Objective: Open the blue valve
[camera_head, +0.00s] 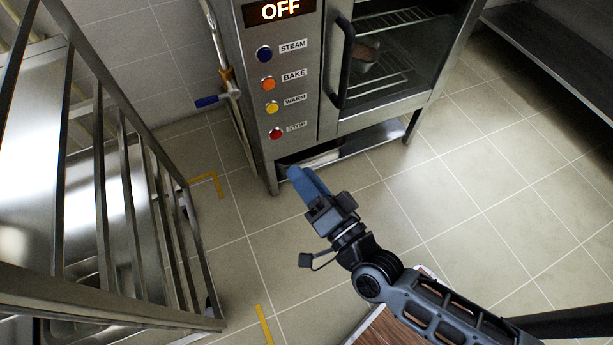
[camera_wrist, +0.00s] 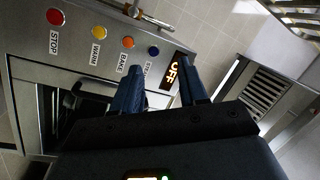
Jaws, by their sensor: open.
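The blue valve handle (camera_head: 207,101) sticks out to the left from a metal pipe (camera_head: 226,68) beside the left side of the oven. The handle lies roughly level, across the upright pipe. A fitting of the pipe (camera_wrist: 150,18) shows at the top edge of the wrist view, where I cannot make out the blue handle. My gripper (camera_head: 298,176) has blue fingers and is in front of the oven's lower left corner, to the right of and below the valve in the head view. In the wrist view my gripper (camera_wrist: 160,66) is open, with nothing between its fingers.
The steel oven (camera_head: 335,120) has a display reading OFF, several coloured buttons and a door with a handle (camera_head: 343,65). A steel rack (camera_head: 110,200) stands at the left. A steel shelf (camera_head: 560,55) is at the upper right. The tiled floor (camera_head: 470,190) is mostly clear.

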